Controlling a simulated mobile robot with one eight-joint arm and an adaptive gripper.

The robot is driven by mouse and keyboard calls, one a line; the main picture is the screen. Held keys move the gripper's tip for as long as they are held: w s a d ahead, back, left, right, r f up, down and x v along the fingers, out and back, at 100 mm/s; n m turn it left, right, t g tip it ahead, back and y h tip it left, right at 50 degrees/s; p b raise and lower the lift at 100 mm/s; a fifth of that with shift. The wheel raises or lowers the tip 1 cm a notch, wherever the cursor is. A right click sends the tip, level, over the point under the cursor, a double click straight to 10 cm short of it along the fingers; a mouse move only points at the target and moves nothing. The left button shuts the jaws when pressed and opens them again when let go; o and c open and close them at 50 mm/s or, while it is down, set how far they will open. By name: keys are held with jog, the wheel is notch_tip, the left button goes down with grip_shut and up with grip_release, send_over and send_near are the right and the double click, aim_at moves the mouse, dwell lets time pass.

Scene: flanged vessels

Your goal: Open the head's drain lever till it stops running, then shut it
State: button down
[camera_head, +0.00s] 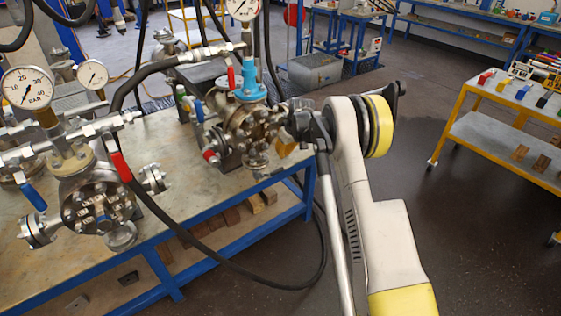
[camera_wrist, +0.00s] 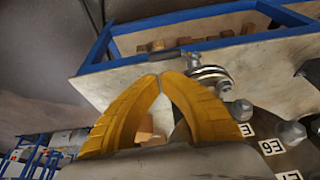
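The head vessel (camera_head: 246,122), a flanged steel body with a blue collar, stands on the bench in the head view. My gripper (camera_head: 285,149) is at its right side. In the wrist view its yellow fingers (camera_wrist: 161,79) meet at the tips, with nothing clearly held between them. Just beyond the tips are a small round steel fitting (camera_wrist: 210,73) and a thin dark bar, possibly the drain and its lever. The vessel's bolted flange with labels (camera_wrist: 270,147) is at the lower right. I cannot see whether anything is running.
A second flanged vessel (camera_head: 95,205) with gauges, a red lever and a blue lever stands at left. A black hose (camera_head: 240,268) loops past the bench front. Wooden blocks (camera_head: 232,217) lie on the lower shelf. A yellow trolley (camera_head: 500,140) stands right; floor between is clear.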

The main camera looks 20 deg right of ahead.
aim_at(279, 169)
jog(key=b+x, duration=0.3)
jog(key=x, duration=0.6)
jog(key=shift+f+b, duration=0.15)
jog(key=shift+b, duration=0.15)
jog(key=shift+w+f+y, duration=0.1)
jog(key=shift+f+y, duration=0.05)
jog(key=shift+y, duration=0.15)
